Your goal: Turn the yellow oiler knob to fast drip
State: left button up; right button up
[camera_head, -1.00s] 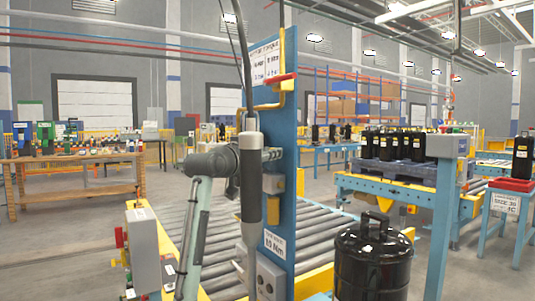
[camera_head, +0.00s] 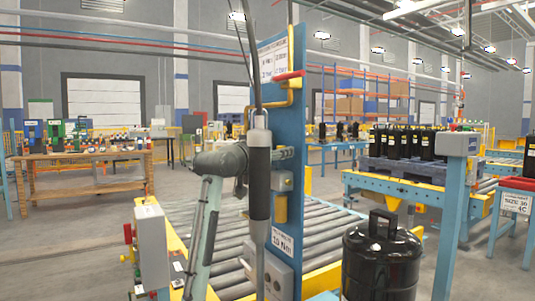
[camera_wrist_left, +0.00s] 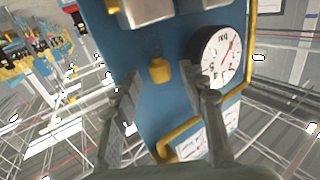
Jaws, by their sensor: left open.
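The yellow knob (camera_wrist_left: 160,70) is a small stub on the blue panel (camera_wrist_left: 155,112) in the left wrist view, just below a grey box. My left gripper (camera_wrist_left: 164,78) is open, with one finger on each side of the knob in that view. I cannot tell whether either finger touches it. In the head view my left gripper (camera_head: 286,153) reaches the panel from the left, partly behind a hanging dark cylindrical tool (camera_head: 259,182). I cannot make out the knob there. A round white gauge (camera_wrist_left: 222,54) sits beside the right finger. My right gripper is not in view.
A yellow pipe (camera_wrist_left: 251,50) bends around the gauge. A grey box (camera_head: 281,181) and a yellow part (camera_head: 280,208) are on the panel below my gripper. A roller conveyor (camera_head: 330,229) runs behind; a black tank (camera_head: 382,262) stands at front right.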

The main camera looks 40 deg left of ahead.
pick_arm(q)
jog(key=s+d, duration=0.1)
jog(key=s, duration=1)
jog(key=shift+s+d, duration=0.15)
jog(key=shift+d, duration=0.15)
jog(key=shift+w+a+f, duration=0.1)
jog(key=shift+w+a, duration=0.05)
jog(key=shift+w, duration=0.15)
jog(key=shift+c, duration=1.4)
jog(key=w+a+m+g+h+b, duration=0.2)
jog(key=w+a+m+h, duration=0.45)
jog(key=h, duration=0.45)
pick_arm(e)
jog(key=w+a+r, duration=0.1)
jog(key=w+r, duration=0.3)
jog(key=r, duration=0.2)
pick_arm(q)
jog(key=shift+m, duration=0.35)
jog(key=p+x, duration=0.1)
jog(key=x, duration=0.2)
jog(key=p+x, duration=0.1)
jog(key=x, duration=0.3)
jog(key=shift+s+d, duration=0.1)
jog(key=shift+d, duration=0.3)
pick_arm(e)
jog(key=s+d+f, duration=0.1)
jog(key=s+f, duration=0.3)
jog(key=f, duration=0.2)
